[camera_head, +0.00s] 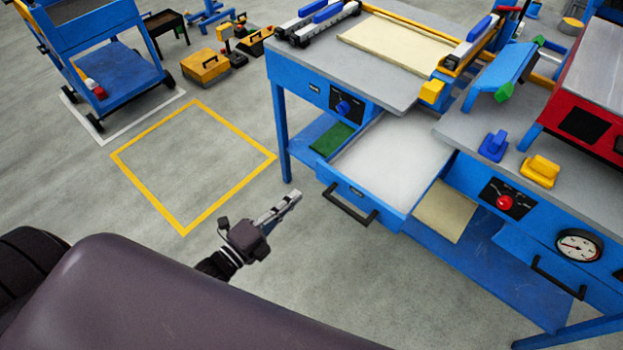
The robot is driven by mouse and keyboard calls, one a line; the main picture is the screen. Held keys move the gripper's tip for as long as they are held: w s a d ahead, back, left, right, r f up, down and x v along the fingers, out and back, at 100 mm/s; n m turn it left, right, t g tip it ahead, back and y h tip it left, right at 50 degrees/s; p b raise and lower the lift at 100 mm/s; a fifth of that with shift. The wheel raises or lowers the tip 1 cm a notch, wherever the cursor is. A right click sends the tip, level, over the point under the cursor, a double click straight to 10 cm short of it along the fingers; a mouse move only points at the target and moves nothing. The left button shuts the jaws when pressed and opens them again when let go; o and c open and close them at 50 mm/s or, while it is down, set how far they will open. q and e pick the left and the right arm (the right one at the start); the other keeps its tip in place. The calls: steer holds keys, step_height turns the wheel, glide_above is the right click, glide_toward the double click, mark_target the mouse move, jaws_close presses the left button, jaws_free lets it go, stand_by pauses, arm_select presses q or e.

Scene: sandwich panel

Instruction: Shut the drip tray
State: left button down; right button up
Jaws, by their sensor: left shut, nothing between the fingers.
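The drip tray (400,150) is a blue-fronted drawer with a pale, empty inside, pulled out from under the grey top of a blue workbench. Its blue front panel (395,215) carries a black bar handle (348,204) that faces me. My left gripper (292,197) is shut and empty. In the picture it is left of the handle, its fingers pointing up and right, with a gap between them and the drawer. My right gripper is not in view.
The workbench (395,88) has a control panel with a blue knob (343,107). A second blue bench (470,130) with a gauge (578,246) and another handle (556,279) stands at the right. Open floor with a yellow square outline (147,193) lies left. A blue cart (105,25) stands farther back.

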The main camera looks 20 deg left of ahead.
mark_target(319, 175)
arm_select(q)
steer(key=p+x, duration=0.1)
steer(key=x, duration=0.5)
steer(key=shift+w, duration=0.25)
steer(key=shift+w+d, duration=0.2)
steer(key=shift+w, duration=0.2)
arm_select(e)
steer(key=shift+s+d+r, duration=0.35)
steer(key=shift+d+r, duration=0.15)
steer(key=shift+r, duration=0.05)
